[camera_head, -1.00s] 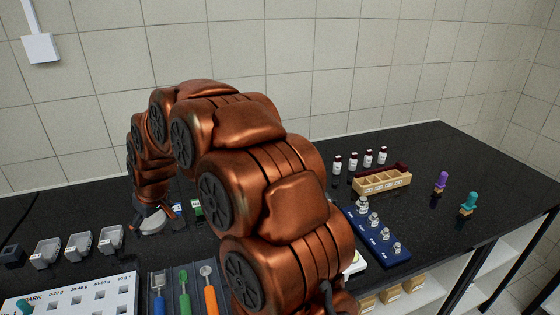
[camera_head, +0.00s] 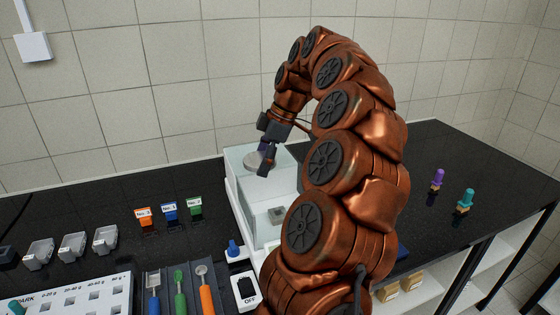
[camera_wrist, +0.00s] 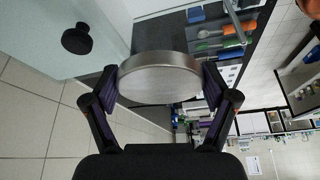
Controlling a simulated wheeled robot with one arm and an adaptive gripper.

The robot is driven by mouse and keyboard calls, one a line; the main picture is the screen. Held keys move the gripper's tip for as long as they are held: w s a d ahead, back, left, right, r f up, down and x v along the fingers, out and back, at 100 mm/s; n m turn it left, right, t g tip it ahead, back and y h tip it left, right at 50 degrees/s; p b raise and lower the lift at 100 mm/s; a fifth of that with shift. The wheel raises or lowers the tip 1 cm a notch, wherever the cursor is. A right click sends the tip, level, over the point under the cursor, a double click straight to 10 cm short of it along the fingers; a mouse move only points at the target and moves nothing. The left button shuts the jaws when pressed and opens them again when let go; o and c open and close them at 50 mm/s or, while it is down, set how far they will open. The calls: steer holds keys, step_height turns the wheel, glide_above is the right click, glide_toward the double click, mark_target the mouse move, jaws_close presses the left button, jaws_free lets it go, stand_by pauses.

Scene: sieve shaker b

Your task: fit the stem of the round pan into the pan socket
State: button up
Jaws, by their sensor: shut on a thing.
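My gripper (camera_head: 266,158) is shut on the round pan (camera_head: 253,161), a shallow silvery metal disc. In the wrist view the pan (camera_wrist: 160,76) sits between the two fingers, gripped at opposite sides of its rim. The head view shows the pan at the upper part of a white balance with a clear box-like shield (camera_head: 243,182); its exact height and depth there cannot be told. A small grey piece (camera_head: 276,214) shows inside the box; I cannot tell whether it is the pan socket. The pan's stem is hidden.
A black round knob (camera_wrist: 76,39) on a pale surface shows in the wrist view. Orange (camera_head: 145,217), blue (camera_head: 169,211) and green (camera_head: 195,208) numbered blocks stand left of the balance. Tools (camera_head: 181,290) lie in front. Black counter is clear behind the blocks. My arm hides the counter's middle right.

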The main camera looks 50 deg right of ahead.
steer(key=s+d, duration=0.2)
steer(key=s, duration=0.2)
steer(key=b, duration=0.2)
glide_above(281, 207)
steer(key=s+a, duration=0.1)
steer(key=a, duration=0.1)
steer(key=shift+n, duration=0.3)
steer(key=shift+s+f, duration=0.15)
steer(key=shift+f, duration=4.7)
steer(key=shift+f+b, duration=1.15)
steer(key=shift+f, duration=0.1)
steer(key=shift+d+f+b, duration=0.1)
steer(key=shift+b, duration=0.75)
steer(key=shift+f+b, duration=1.3)
steer(key=shift+b, duration=0.05)
steer(key=o, duration=1)
